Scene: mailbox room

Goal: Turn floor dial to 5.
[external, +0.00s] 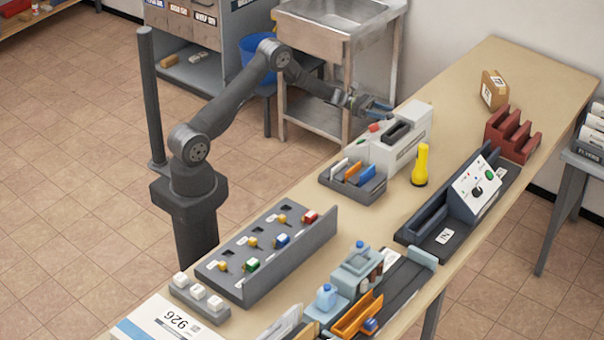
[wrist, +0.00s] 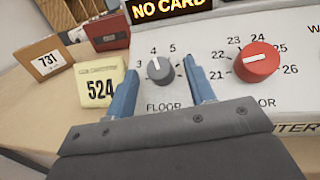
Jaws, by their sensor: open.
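The grey floor dial (wrist: 160,70) is on a pale panel in the wrist view, above the label FLOOR. Numbers 3, 4 and 5 show around it. Its light pointer mark is near the top, seemingly towards 4. My gripper (wrist: 160,66) is open, with one blue finger on each side of the dial; I cannot tell whether they touch it. In the external view my gripper (external: 376,106) is at the white machine (external: 415,125); the floor dial cannot be made out there.
A red dial (wrist: 256,62) with numbers 21 to 26 sits right of the floor dial. A NO CARD display (wrist: 172,8) is above. A yellow 524 block (wrist: 100,88) and a brown 731 block (wrist: 46,62) stand left. A yellow torch (external: 420,165) stands beside the machine.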

